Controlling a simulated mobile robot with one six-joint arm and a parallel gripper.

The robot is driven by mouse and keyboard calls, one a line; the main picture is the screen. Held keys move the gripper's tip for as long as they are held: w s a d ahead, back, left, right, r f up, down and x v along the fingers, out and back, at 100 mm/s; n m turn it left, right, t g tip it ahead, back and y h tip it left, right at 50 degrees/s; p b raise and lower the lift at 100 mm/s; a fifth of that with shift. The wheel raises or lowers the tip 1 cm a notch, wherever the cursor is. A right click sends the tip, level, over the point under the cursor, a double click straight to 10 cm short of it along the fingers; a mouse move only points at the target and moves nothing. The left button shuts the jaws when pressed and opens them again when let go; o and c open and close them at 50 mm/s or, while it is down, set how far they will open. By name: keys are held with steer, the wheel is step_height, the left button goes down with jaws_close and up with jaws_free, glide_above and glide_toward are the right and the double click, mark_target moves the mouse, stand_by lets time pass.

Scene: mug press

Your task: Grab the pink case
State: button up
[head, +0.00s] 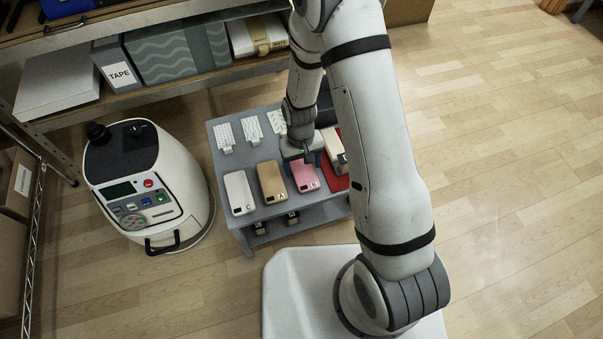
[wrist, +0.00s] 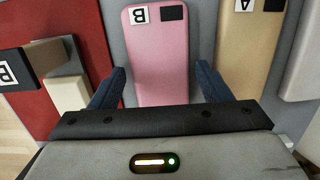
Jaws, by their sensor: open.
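The pink case (head: 304,176) lies flat on the grey table (head: 262,213), marked B, in the row with the gold and white cases. In the wrist view the pink case (wrist: 160,60) runs up the middle of the picture, its near end hidden behind my gripper's body. My gripper (wrist: 162,82) is open, with one dark blue finger on each side of the pink case. I see no clear contact, and I cannot tell how high the fingertips are above the table. In the head view my gripper (head: 302,152) is at the far end of the pink case.
The gold case (head: 271,182), marked A, lies left of the pink one, then the white case (head: 239,193), marked C. A red mat (head: 333,174) with a block-like object (head: 332,146) is close on the right. Patterned white pieces (head: 251,125) lie behind. A white machine (head: 150,185) stands left.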

steer(key=shift+f, duration=0.5)
steer(key=shift+r, duration=0.1)
steer(key=shift+c, duration=0.4)
steer(key=c, duration=0.6)
steer(key=shift+c, duration=0.3)
